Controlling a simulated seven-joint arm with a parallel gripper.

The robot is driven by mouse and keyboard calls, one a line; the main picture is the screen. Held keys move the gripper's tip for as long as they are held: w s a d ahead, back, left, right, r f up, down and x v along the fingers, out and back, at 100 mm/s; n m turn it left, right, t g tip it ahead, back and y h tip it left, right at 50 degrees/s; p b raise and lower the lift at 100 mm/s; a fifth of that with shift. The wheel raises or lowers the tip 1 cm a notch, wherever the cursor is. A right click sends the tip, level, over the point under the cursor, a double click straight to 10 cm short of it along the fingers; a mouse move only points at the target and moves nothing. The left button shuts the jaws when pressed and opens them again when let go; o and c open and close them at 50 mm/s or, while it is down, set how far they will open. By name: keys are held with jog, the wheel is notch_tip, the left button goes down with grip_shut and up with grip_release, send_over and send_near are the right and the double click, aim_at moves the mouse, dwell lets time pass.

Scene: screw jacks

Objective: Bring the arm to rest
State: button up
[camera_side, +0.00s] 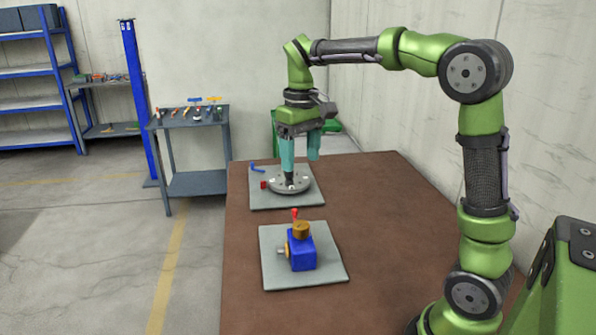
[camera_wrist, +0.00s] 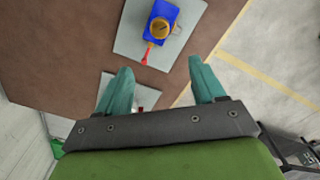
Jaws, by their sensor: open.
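My gripper (camera_side: 301,153) has two teal fingers pointing down. In the side view it appears above the far grey plate, over a round grey disc (camera_side: 290,183) with small light marks on it. The fingers are spread and nothing shows between them. In the wrist view my gripper (camera_wrist: 160,86) is also open and empty. The near blue jack (camera_side: 301,250) with a brass top and a red-tipped lever stands on its own grey plate. It also shows in the wrist view (camera_wrist: 172,14). My fingers partly hide the far plate in the wrist view.
The far plate (camera_side: 259,203) also bears a blue handle (camera_side: 257,169) and a small red piece (camera_side: 263,185). The near plate (camera_side: 276,280) lies toward the brown table's (camera_side: 390,225) left edge. The table's right side is bare. A tool stand (camera_side: 197,184) is beyond the left edge.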

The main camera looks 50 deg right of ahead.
jog(key=s+a+f+m+t+y, duration=0.2)
jog(key=s+a+t, duration=0.5)
jog(key=s, duration=0.8)
jog(key=a, duration=0.3)
jog(key=shift+a+f, duration=0.2)
jog(key=shift+f, duration=0.2)
